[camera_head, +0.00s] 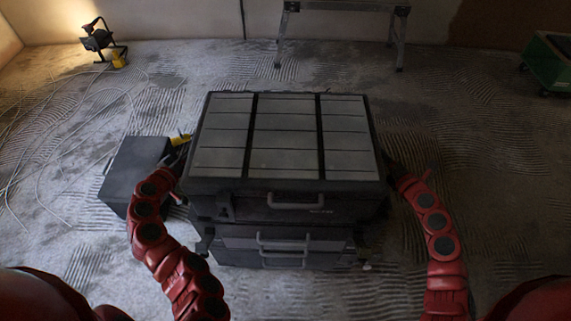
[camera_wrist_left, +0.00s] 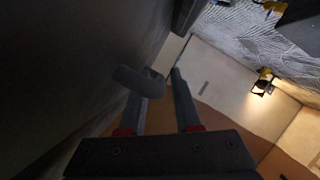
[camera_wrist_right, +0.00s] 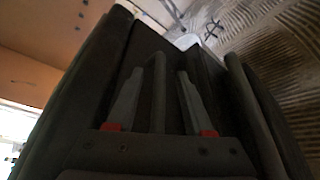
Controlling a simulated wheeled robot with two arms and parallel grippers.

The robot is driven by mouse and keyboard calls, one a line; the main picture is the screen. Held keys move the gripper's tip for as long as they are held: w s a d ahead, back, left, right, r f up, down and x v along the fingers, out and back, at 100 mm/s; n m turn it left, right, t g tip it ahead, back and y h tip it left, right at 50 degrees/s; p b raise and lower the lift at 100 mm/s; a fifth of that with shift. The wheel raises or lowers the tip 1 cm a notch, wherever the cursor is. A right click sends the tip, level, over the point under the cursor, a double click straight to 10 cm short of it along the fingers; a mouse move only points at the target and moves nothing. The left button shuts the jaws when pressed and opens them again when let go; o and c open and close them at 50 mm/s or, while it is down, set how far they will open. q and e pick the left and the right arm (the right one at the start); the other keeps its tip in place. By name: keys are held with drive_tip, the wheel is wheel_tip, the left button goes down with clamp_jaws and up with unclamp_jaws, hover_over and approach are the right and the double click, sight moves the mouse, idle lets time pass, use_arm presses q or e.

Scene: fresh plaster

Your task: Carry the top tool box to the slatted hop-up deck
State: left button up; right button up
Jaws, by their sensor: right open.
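The top tool box (camera_head: 286,201) is large and black with grey panels on its lid and a front handle. It sits level on the lower boxes (camera_head: 276,246). My left gripper (camera_wrist_left: 162,75) is at its left side, beside a dark curved handle (camera_wrist_left: 138,80). Its fingers stand apart, and I cannot tell whether they press on the handle. My right gripper (camera_wrist_right: 168,65) is open at the box's right side, with a dark bar (camera_wrist_right: 158,95) between its fingers. Both fingertips are hidden in the head view. The hop-up deck (camera_head: 340,6) stands on metal legs at the back.
A smaller dark case (camera_head: 131,177) is on the floor left of the stack. A lit work lamp (camera_head: 98,40) and loose white cables (camera_head: 50,130) are at the back left. A green wheeled bin (camera_head: 548,62) is at the far right. Floor between stack and deck looks clear.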

use_arm(q)
drive_tip(key=shift+c, duration=0.3)
use_arm(e)
drive_tip(key=shift+c, duration=0.3)
use_arm(q)
clamp_jaws()
use_arm(e)
drive_tip(key=c, duration=0.5)
clamp_jaws()
drive_tip(key=shift+d, duration=0.1)
